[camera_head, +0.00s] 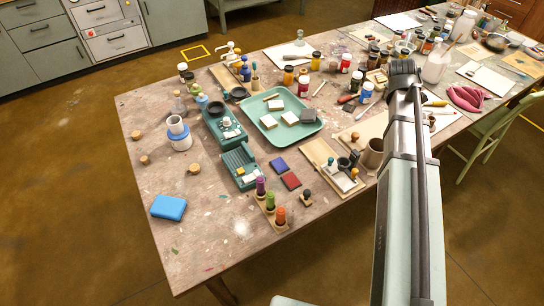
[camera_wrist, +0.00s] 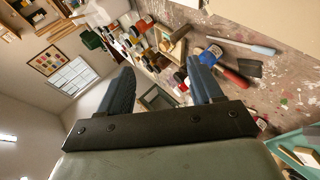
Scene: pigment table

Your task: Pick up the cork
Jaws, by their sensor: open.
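Three small tan cork-like pieces stand apart on the left part of the table in the head view. One cork (camera_head: 136,135) is near the left edge, a second cork (camera_head: 144,160) is a little nearer, and a third cork (camera_head: 194,169) is to the right of them. Which one the task means I cannot tell. In the wrist view my gripper (camera_wrist: 160,65) is open, with its two dark fingers apart and nothing held between them. In the head view my arm's dark end is over the right part of the table, far from the corks. No cork is recognisable in the wrist view.
A white and blue jar (camera_head: 179,137) stands among the corks, and a blue block (camera_head: 169,207) lies in front. A green tray (camera_head: 262,126) with blocks is mid-table. Jars crowd the far right. The table's front-left is mostly bare.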

